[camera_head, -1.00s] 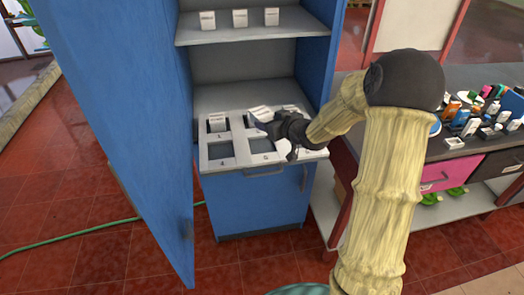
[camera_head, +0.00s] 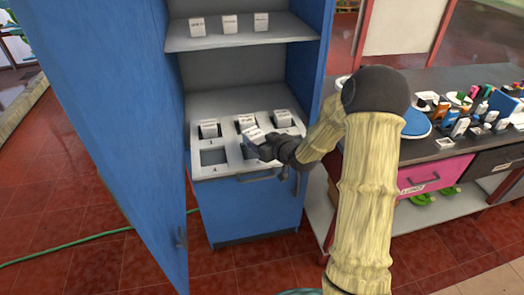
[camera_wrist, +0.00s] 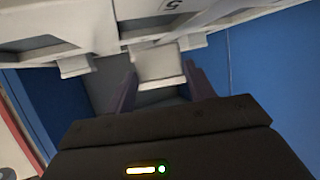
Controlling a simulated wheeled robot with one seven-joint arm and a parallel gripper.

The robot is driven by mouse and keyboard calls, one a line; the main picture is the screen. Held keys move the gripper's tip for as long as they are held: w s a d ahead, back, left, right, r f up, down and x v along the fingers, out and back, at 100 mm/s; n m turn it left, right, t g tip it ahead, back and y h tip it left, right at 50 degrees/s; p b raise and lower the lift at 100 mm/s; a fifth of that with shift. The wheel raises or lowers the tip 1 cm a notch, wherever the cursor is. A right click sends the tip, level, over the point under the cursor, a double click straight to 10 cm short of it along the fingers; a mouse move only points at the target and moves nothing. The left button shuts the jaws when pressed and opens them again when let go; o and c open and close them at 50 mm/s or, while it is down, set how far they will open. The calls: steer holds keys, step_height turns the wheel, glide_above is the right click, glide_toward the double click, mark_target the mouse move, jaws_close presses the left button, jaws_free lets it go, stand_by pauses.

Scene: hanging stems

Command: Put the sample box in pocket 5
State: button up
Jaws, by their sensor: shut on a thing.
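My gripper (camera_head: 268,146) is shut on a white sample box (camera_head: 253,134) with dark print on one face. The box looks tilted, over the front row of the pocket panel (camera_head: 200,172), near the middle. In the wrist view the box (camera_wrist: 158,65) sits between the two dark fingers, close to the panel's underside or edge. A "5" marking (camera_wrist: 172,4) shows at the top there. Pocket 5 itself is mostly hidden by my gripper and the box. I cannot tell whether the box is inside the pocket opening.
White boxes stand in pocket 1 (camera_head: 208,128), pocket 2 (camera_head: 245,121) and pocket 3 (camera_head: 282,118). Pocket 4 (camera_head: 214,157) is empty. More boxes stand on the upper shelf (camera_head: 240,42). The open blue door (camera_head: 110,130) is at left; a cluttered counter (camera_head: 440,140) is at right.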

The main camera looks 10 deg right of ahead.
steer(key=shift+f, duration=1.8)
steer(key=shift+f, duration=0.2)
steer(key=o, duration=1)
steer(key=shift+o, duration=0.2)
steer(key=shift+r, duration=0.1)
